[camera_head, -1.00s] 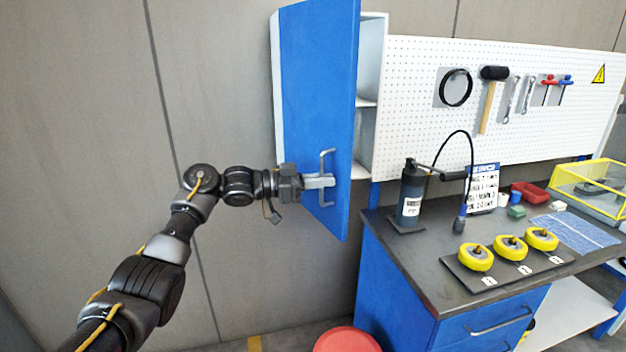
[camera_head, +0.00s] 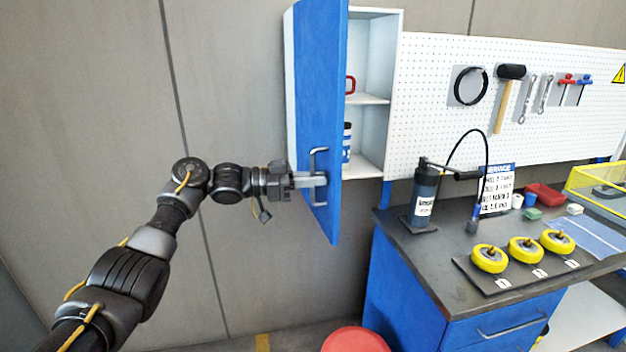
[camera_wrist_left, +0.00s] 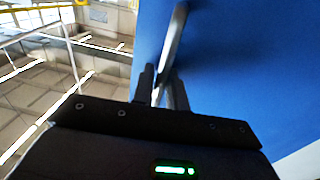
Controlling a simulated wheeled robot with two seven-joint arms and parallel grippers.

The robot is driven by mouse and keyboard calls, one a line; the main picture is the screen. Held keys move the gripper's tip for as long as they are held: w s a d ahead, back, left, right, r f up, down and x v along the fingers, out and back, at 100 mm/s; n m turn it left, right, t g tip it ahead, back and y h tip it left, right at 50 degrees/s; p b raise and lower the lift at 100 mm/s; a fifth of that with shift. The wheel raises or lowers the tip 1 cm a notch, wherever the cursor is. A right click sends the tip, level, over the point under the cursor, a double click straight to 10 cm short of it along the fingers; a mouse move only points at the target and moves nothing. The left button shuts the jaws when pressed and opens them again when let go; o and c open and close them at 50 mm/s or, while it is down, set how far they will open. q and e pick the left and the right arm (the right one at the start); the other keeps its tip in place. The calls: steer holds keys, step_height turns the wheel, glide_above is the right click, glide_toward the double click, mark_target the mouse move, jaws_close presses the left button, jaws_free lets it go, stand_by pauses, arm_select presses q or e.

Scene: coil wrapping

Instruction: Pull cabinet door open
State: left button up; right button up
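The blue cabinet door (camera_head: 322,100) stands swung open at the upper middle, to the left of the white cabinet (camera_head: 372,60). A grey bar handle (camera_head: 318,160) sits upright on the door's face. My left gripper (camera_head: 318,180) is at the handle, its fingers around the bar. In the left wrist view the fingers (camera_wrist_left: 160,92) close about the lower part of the handle (camera_wrist_left: 173,42), against the blue door (camera_wrist_left: 240,70). My right gripper is in neither view.
Inside the cabinet are a red-handled item (camera_head: 351,84) and a dark bottle (camera_head: 346,140). A pegboard with tools (camera_head: 440,110) is to the right. The workbench (camera_head: 430,255) holds a pump (camera_head: 423,195) and yellow wheels (camera_head: 489,259). A red round top (camera_head: 355,340) is on the floor below.

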arm_select(q)
steer(key=s+a+b, duration=0.1)
steer(key=a+b, duration=0.3)
steer(key=a, duration=0.6)
steer(key=shift+s+a+b, duration=0.3)
steer(key=shift+s+a, duration=0.05)
steer(key=shift+s, duration=0.05)
